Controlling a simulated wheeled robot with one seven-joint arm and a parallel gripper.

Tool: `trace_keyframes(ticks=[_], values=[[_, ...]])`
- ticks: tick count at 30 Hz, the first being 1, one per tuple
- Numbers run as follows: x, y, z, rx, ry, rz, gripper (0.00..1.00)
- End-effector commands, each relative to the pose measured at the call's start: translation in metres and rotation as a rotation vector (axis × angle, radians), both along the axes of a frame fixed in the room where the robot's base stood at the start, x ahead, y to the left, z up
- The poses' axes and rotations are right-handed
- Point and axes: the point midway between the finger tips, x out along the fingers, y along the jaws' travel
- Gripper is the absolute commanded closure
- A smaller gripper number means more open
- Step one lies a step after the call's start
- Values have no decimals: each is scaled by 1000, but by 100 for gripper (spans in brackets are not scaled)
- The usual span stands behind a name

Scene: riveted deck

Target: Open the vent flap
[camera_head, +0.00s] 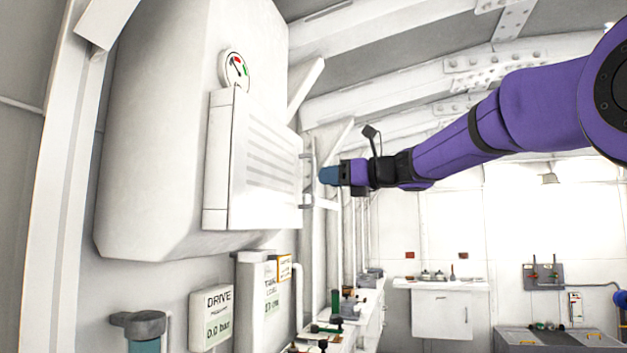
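The vent flap (262,199) is a white louvred panel on the front of a white housing fixed to the large tank at the left. It looks closed against its frame. A slim upright bar handle (311,158) stands off its right edge on short brackets. My gripper (323,175), with blue fingers, reaches in from the right at the handle's mid-height. Its fingertips are at or very near the bar; whether they touch it I cannot tell. The fingers are seen from the side, so the gap between them is hidden.
A round gauge (235,69) sits above the flap housing. Below are a drive pressure sign (211,318) and a grey-capped pipe (139,324). A cluttered bench (367,318) runs along the wall beneath my arm. A white cabinet (441,313) stands at the back.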

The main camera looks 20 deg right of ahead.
Motion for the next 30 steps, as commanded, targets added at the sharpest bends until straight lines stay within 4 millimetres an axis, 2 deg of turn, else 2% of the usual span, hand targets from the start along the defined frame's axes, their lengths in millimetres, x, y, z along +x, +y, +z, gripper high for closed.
trace_keyframes(ticks=[3,9,21,22,26,30], values=[[15,14,0,-1,1,1,64],[31,28,0,-1,0,0,64],[36,33,0,-1,-1,-1,64],[36,33,0,-1,-1,-1,68],[36,33,0,-1,-1,-1,98],[36,33,0,-1,-1,-1,100]])
